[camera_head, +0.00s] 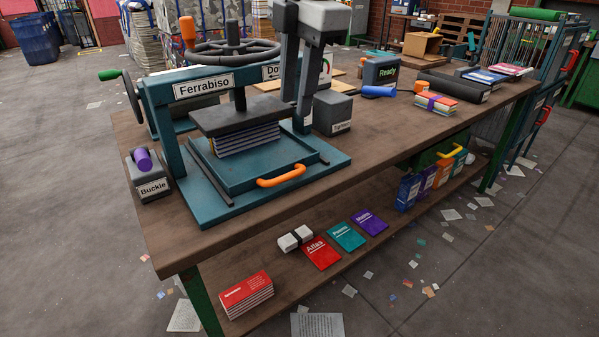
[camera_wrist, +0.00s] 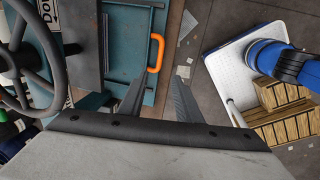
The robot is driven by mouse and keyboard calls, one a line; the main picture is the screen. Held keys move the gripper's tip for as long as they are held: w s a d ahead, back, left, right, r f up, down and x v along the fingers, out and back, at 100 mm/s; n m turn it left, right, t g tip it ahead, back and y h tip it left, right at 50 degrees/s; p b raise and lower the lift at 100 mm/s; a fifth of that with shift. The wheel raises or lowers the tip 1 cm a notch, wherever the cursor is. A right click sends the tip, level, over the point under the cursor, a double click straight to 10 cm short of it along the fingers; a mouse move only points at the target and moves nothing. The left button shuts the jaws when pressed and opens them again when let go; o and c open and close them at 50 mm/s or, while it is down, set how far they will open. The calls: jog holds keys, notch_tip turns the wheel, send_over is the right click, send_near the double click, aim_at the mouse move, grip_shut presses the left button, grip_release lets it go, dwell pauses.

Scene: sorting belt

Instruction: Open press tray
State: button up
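The teal press (camera_head: 204,80) labelled "Ferrabiso" stands on the bench with a handwheel (camera_head: 234,48) on top. Its teal tray (camera_head: 226,181) lies on the press base, with part of it in front of the dark platen (camera_head: 235,113). A stack of books (camera_head: 246,140) sits under the platen. An orange handle (camera_head: 281,177) is on the tray's front edge; it also shows in the wrist view (camera_wrist: 156,52). My gripper (camera_wrist: 160,84) is open and empty, with its fingers pointing towards the handle. In the head view it hangs above the press's right side, apart from the handle.
A grey box labelled "Buckle" (camera_head: 148,186) stands left of the press, and a grey block (camera_head: 333,112) right of it. A "Ready" box (camera_head: 382,72), a blue roll (camera_head: 379,91) and books (camera_head: 436,104) lie further right. The lower shelf (camera_head: 300,264) holds several books.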

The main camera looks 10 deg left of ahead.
aim_at(287, 175)
jog(key=f, duration=0.5)
jog(key=w+a+f, duration=0.1)
jog(key=f, duration=0.5)
jog(key=w+a+f, duration=0.1)
jog(key=f, duration=0.5)
jog(key=shift+a, duration=0.25)
grip_shut()
